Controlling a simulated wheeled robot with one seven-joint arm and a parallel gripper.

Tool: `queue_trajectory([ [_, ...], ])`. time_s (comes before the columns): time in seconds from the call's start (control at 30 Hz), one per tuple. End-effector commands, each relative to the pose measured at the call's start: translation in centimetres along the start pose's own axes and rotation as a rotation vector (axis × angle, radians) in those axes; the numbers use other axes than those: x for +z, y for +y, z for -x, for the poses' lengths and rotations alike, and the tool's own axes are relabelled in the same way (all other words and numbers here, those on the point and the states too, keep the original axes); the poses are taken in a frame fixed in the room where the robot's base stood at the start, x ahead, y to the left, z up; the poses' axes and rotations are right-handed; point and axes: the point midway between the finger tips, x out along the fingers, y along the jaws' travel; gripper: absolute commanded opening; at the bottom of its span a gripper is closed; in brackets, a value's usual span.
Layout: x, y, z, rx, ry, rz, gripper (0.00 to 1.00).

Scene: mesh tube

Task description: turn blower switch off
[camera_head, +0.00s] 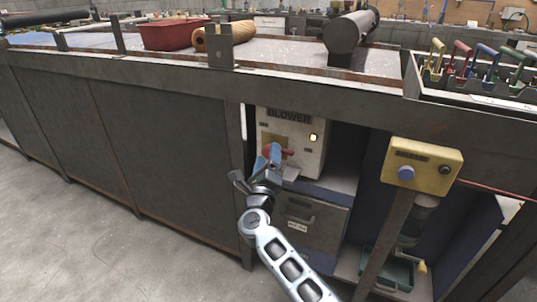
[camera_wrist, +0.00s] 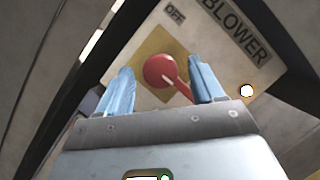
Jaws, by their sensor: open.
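The lamp also shows in the wrist view (camera_wrist: 247,91). The red switch (camera_wrist: 160,71) has a round hub and a lever on a yellow plate (camera_wrist: 147,47). The lever points down and right in the wrist view, towards the right finger and away from the OFF label. My gripper (camera_head: 272,153) is at the front of the box, partly covering the switch in the head view. Its blue fingers (camera_wrist: 162,84) are open, one on each side of the switch. Contact with the lever cannot be told.
A yellow control box (camera_head: 424,165) with a blue button stands on a post to the right. A grey drawer (camera_head: 312,220) is below the blower box. The bench edge (camera_head: 200,80) overhangs above. Open concrete floor lies at the left front.

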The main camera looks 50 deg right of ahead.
Motion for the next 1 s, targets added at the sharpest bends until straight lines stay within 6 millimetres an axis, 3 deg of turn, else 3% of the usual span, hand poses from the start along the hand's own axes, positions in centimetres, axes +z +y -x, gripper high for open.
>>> queue_trajectory([
  [0.2,0.0,0.0,-2.2,-0.001,0.0,0.001,0.67],
  [0.53,0.0,0.0,-2.5,0.0,0.0,0.001,0.67],
  [1.0,0.0,0.0,-2.5,0.0,-0.001,0.002,0.22],
])
